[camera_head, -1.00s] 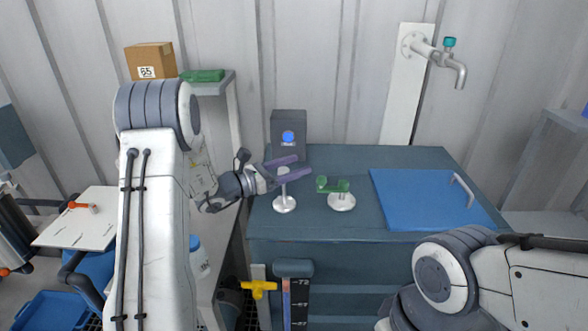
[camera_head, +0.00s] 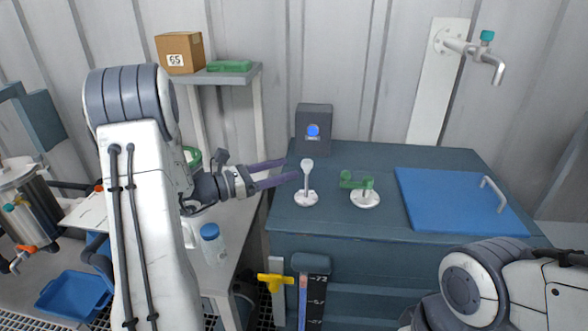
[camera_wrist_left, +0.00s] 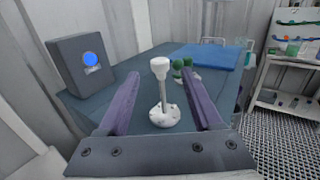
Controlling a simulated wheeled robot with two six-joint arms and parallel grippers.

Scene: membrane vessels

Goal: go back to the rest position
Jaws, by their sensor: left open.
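My left gripper (camera_head: 294,170) is open and empty, its two purple fingers pointing right toward a white stand (camera_head: 307,182) with a round base and a post on the blue-grey cabinet top. In the left wrist view the white stand (camera_wrist_left: 162,95) appears upright between the two spread fingers (camera_wrist_left: 160,88), beyond them and apart from them as far as I can tell. My right arm (camera_head: 490,285) shows at the lower right of the head view; its gripper is out of frame.
A green fitting on a white base (camera_head: 365,192) stands right of the post. A blue lid (camera_head: 455,203) with a handle lies further right. A dark box with a blue button (camera_head: 313,130) stands behind. A blue-capped bottle (camera_head: 213,242) is on the side bench below my left arm.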

